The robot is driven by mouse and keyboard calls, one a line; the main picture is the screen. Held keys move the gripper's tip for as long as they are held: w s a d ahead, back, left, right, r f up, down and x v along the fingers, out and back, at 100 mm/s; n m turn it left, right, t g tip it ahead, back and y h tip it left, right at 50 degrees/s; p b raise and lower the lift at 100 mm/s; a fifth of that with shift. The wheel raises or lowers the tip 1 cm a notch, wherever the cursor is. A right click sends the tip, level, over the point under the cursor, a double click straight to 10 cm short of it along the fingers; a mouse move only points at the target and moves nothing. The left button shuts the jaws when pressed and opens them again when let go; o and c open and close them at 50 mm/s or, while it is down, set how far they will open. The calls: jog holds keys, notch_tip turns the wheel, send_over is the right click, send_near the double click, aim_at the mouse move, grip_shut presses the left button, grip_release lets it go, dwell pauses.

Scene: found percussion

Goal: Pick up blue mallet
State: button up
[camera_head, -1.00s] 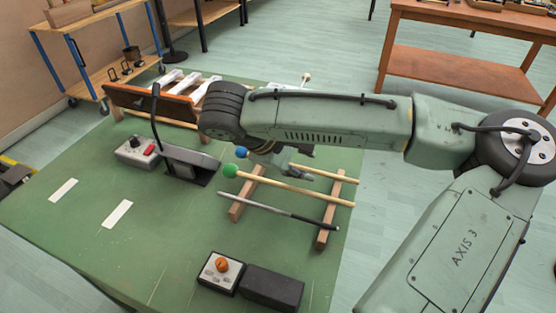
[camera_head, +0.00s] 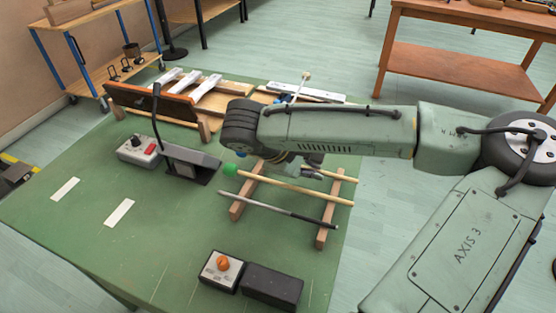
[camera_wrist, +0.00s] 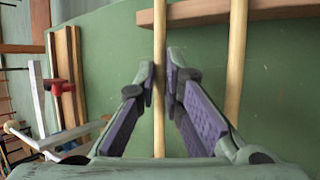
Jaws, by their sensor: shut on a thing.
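The blue mallet lies across a wooden rack (camera_head: 326,228). Its blue head (camera_head: 241,154) only partly shows below my arm in the head view, and part of its pale handle (camera_head: 340,179) shows to the right. My gripper (camera_head: 311,171) is down at this handle, partly covered by the arm. In the wrist view my gripper (camera_wrist: 160,78) is shut on the pale handle (camera_wrist: 158,120), one finger on each side. The handle crosses the rack bar (camera_wrist: 205,11) there; whether it touches the bar I cannot tell.
A green-headed mallet (camera_head: 230,169) lies parallel and close beside it; its handle (camera_wrist: 237,60) runs near my right finger in the wrist view. Control boxes (camera_head: 221,270) stand in front. Xylophone-like bars (camera_head: 205,84) are behind.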

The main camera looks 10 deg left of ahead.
grip_shut()
notch_tip(320, 180, up, 28)
jog(key=p, duration=0.4)
